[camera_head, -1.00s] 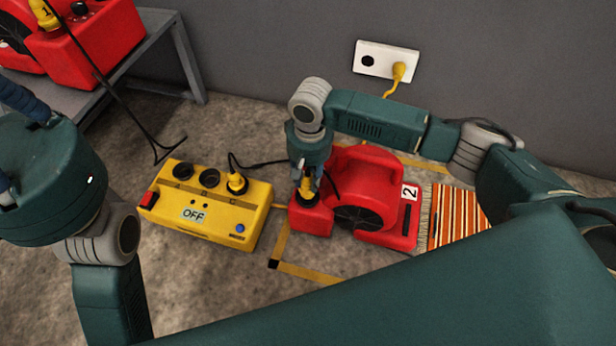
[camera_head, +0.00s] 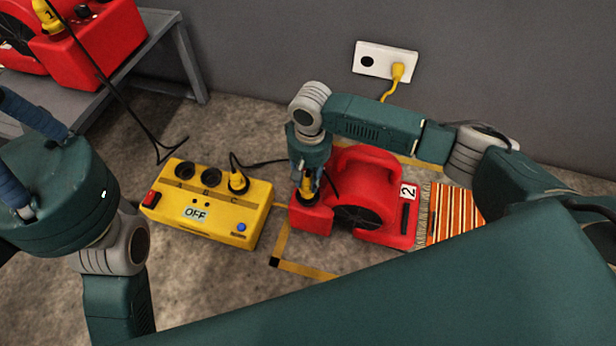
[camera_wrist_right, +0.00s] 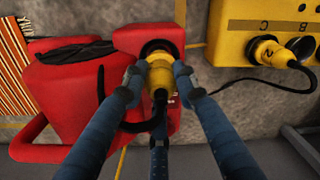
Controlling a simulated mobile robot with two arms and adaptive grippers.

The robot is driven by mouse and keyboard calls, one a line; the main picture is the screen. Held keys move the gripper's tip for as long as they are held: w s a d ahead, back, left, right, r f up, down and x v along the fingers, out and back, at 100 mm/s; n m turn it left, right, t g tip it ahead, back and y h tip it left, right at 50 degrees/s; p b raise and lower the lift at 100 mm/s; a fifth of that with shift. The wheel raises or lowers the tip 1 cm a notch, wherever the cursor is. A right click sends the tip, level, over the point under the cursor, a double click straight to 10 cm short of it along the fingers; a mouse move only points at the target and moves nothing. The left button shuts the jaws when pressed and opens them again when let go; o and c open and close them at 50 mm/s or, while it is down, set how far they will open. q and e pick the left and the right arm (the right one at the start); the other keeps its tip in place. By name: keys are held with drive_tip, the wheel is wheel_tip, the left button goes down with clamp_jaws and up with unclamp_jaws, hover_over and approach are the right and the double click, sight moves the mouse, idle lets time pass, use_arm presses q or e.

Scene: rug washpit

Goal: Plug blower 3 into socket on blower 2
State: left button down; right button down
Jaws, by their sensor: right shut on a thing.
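Blower 2 (camera_head: 365,195) is a red unit with a black round grille, standing on the floor. My right gripper (camera_head: 308,183) points down over the box-shaped end of blower 2. In the right wrist view its fingertips (camera_wrist_right: 158,73) are shut on a yellow plug (camera_wrist_right: 158,82) with a black cable. The plug's front is at the dark round socket (camera_wrist_right: 158,47) on blower 2; I cannot tell how deep it sits. No number on this plug is readable, and blower 3 itself is not in view. My left gripper shows only partly at the left edge, its tips cut off.
A yellow power box (camera_head: 207,205) reading OFF stands left of blower 2, with a plug (camera_head: 238,181) in outlet C; outlets A and B are empty. A red blower (camera_head: 95,45) sits on a grey bench (camera_head: 155,45). A striped rug (camera_head: 455,212) lies right. A wall outlet (camera_head: 372,60) holds a yellow plug.

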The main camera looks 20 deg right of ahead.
sight(308, 185)
drive_tip(key=shift+f, duration=1.7)
drive_tip(key=c, duration=1.3)
unclamp_jaws()
wheel_tip(308, 185, up, 12)
drive_tip(key=shift+d+r, duration=0.1)
drive_tip(key=shift+d, duration=0.05)
